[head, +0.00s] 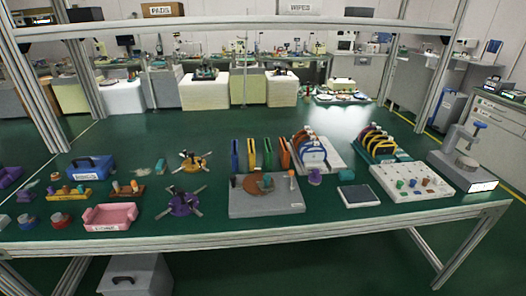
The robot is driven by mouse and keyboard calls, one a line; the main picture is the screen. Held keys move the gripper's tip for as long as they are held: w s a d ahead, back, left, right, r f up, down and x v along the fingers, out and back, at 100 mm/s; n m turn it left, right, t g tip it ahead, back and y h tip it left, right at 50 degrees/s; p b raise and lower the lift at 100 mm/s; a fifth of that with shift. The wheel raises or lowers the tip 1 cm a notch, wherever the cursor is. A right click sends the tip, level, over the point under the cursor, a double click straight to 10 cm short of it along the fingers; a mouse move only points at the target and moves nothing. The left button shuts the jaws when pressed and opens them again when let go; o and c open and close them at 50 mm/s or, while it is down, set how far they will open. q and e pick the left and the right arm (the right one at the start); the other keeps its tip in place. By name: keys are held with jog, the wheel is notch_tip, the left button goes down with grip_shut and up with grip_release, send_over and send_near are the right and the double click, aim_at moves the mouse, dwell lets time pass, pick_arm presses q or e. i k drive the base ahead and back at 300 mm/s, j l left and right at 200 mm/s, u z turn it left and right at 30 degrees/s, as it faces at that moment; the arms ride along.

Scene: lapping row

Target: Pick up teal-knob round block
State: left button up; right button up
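Neither of my grippers shows in the head view. A small teal piece (267,181) stands on the brown round plate (252,186) of a grey machine at the table's middle. At this size I cannot tell whether it is the knob of a round block. Small round pieces, one bluish (28,222) and one red-brown (60,219), stand at the table's left front. A pale teal piece (160,166) lies behind the purple spider-like fixture. Which of these is the teal-knob round block is too small to tell.
The green table holds a pink tray (108,217), a blue bin (91,168), a purple fixture (183,204), a white board with coloured knobs (411,181), a dark flat plate (359,196) and a grey press (462,160). Upright coloured racks stand behind. A metal frame crosses above.

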aim_at(265, 186)
jog(key=i+j+z, duration=0.7)
jog(key=j+z, duration=0.3)
jog(key=l, duration=0.1)
